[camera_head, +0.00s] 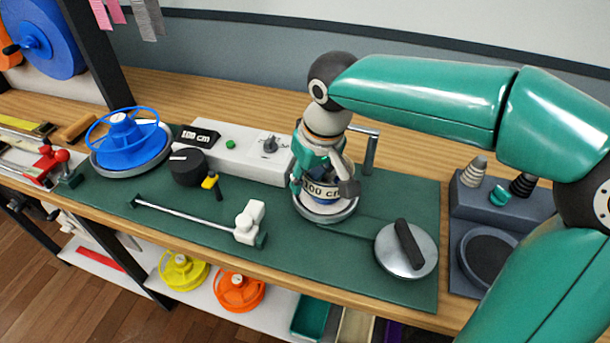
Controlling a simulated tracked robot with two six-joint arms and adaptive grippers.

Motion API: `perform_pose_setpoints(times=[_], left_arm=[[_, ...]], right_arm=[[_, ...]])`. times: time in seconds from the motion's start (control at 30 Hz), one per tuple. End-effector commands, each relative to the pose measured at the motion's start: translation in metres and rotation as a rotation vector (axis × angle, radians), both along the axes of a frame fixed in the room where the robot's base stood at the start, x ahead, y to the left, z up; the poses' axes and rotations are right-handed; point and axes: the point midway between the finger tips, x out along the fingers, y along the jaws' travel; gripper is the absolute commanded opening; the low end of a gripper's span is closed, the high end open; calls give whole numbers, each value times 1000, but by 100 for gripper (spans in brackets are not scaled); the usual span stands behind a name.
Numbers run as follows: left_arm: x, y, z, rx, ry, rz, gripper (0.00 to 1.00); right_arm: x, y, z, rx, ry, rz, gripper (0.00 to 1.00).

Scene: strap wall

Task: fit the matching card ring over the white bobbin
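A card ring (321,191) with a "100 cm" label stands upright over a round metal plate (330,217) on the green mat. A little white shows just below its band, and blue shows inside its top. The white bobbin is mostly hidden by the ring and gripper, so I cannot tell how far the ring sits down around it. My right gripper (322,186) reaches down from above with one finger on each side of the ring. The fingertips look close to its sides; whether they press on it is unclear. My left gripper is not in view.
A white box with a "100 cm" display (198,136) and black knob (188,167) stands left of the ring. A blue reel (127,141) is farther left. A metal disc with a black handle (407,248) lies front right. A grey holder (482,204) is beyond it.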

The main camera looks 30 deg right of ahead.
Motion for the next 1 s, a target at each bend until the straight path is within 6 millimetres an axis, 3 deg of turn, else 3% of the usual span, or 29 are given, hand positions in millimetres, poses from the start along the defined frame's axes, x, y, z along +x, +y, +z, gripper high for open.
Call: perform_pose_setpoints(times=[0.37,0.8,1.0], left_arm=[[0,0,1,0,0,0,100],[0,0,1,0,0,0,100],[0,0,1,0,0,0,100]], right_arm=[[-1,-1,11,0,-7,0,35],[-21,-3,90,0,-8,1,35],[-27,-3,112,0,-3,1,35]])
